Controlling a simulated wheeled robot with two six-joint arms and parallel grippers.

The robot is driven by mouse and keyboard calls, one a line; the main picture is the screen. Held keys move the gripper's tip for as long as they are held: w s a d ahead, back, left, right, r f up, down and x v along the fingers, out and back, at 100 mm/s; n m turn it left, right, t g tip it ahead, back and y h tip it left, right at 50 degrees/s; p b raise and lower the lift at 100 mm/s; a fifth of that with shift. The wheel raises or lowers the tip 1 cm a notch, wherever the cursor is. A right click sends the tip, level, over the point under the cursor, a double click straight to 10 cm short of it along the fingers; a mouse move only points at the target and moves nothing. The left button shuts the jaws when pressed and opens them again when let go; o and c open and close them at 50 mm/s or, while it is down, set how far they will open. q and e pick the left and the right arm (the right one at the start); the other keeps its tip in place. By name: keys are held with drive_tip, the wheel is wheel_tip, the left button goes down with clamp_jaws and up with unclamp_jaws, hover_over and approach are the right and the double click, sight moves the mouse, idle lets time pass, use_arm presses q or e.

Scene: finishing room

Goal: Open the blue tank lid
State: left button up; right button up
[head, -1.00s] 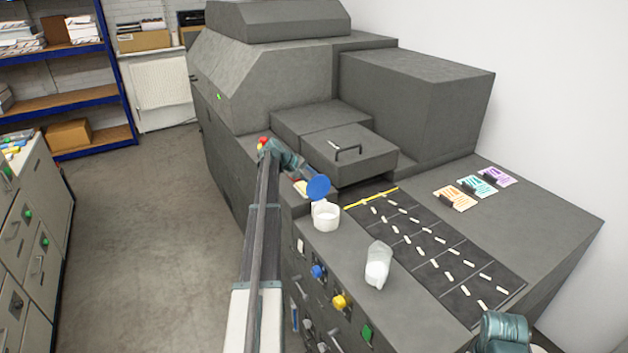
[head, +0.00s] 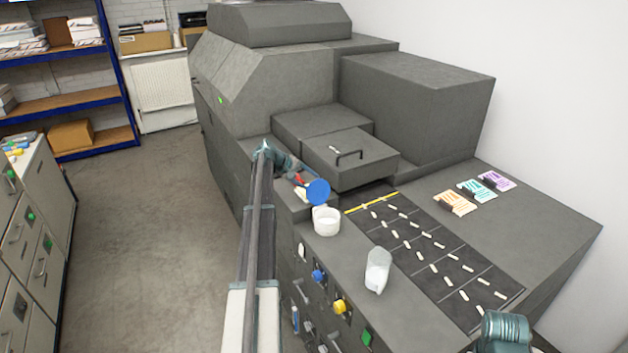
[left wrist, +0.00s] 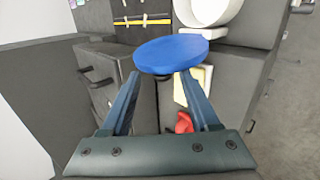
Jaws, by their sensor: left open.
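The blue tank lid (head: 318,191) is a round disc. In the head view it stands tilted up at the back rim of a white round tub (head: 326,221), whose mouth shows uncovered. In the left wrist view the lid (left wrist: 171,55) shows nearly edge-on, just beyond and between the fingertips, with a dark part beneath it. The white tub (left wrist: 207,10) is behind it at the top. My left gripper (head: 303,184) is open, close to the lid on its left side. The wrist view shows both fingers (left wrist: 166,78) apart with nothing clamped. Contact with the lid cannot be told.
A red part (left wrist: 184,122) shows near the right finger. A clear scoop of white stuff (head: 377,271) stands right of the tub. A handled drawer block (head: 350,157) rises behind the lid. Blue and yellow knobs (head: 339,306) line the front. Open floor (head: 140,240) lies left.

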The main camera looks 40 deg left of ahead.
use_arm(q)
drive_tip(key=p+v, duration=0.6)
drive_tip(key=v, duration=0.4)
drive_tip(key=shift+c, duration=0.4)
